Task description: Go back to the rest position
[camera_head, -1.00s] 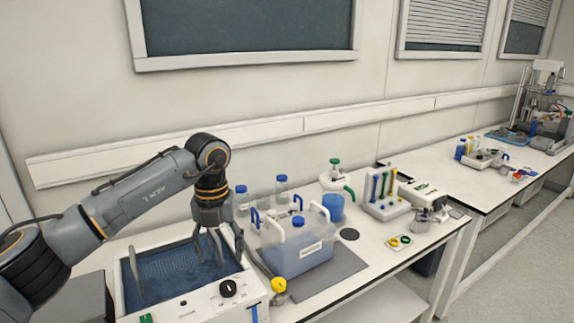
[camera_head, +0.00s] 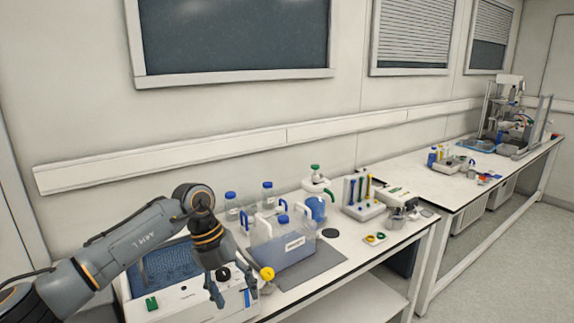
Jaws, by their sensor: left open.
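My left gripper (camera_head: 231,288) hangs open and empty with its fingers pointing down. It is in front of the white bath unit (camera_head: 189,303) on the near table and hides part of its front. My left arm comes in from the lower left and covers part of the bath. My right gripper is not in the view.
A blue-tinted container (camera_head: 283,249) with white handles stands on a grey mat (camera_head: 322,262) right of the gripper. Blue-capped bottles (camera_head: 231,206) stand behind it. A rack (camera_head: 362,210) is farther right. A second table (camera_head: 425,176) reaches toward the far right. Grey floor (camera_head: 500,265) is clear at right.

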